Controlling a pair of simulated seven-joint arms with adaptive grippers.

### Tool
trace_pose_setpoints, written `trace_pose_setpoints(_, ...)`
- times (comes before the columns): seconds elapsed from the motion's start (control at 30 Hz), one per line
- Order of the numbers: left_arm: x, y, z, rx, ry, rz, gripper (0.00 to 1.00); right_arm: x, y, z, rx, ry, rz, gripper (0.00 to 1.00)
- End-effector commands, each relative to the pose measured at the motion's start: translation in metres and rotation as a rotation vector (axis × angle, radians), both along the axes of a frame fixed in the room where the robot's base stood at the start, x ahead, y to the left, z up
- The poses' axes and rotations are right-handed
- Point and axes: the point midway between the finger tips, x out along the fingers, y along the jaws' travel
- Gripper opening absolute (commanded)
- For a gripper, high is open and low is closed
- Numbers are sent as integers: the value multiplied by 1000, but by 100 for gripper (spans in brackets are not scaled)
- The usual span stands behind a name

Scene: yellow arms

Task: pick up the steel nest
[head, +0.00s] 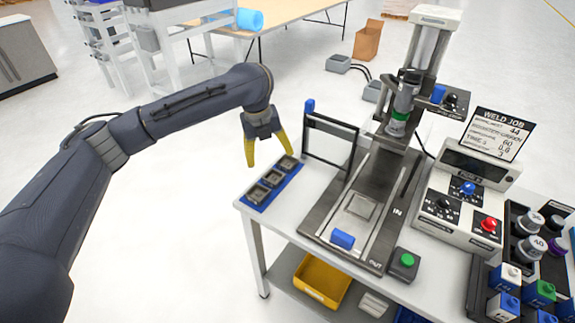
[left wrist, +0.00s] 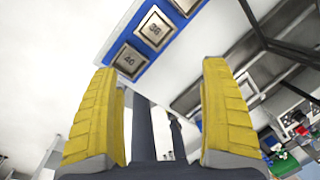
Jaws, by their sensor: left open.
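Three square steel nests sit in a row in a blue tray (head: 280,188) at the left end of the bench: a far one (head: 287,162), a middle one (head: 272,178) and a near one (head: 257,195). In the left wrist view, one nest is marked 40 (left wrist: 129,61) and its neighbour looks marked 36 (left wrist: 154,29); the third is cut off at the top edge. My left gripper (head: 270,159) has yellow fingers, spread and empty, above the tray's far end. The fingers also show in the left wrist view (left wrist: 160,70). My right gripper is not in view.
A dark-framed panel (head: 330,138) stands right of the tray. Beyond it is the welding press (head: 375,180) with a square plate (head: 361,206) and a blue block (head: 342,239) on its bed. A control box (head: 468,198) and a sign stand further right.

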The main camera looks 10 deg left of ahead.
Motion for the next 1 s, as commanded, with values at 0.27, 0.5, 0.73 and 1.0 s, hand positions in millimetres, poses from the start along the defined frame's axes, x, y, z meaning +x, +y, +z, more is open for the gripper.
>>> trace_pose_setpoints(0.27,18,-6,9,-128,3,566,80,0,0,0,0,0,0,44)
trace_pose_setpoints(0.5,33,-8,18,-258,27,1052,80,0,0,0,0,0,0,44)
trace_pose_setpoints(0.73,46,-9,28,-395,69,1508,80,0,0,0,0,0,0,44)
trace_pose_setpoints(1.0,54,-8,32,-526,141,1951,80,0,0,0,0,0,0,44)
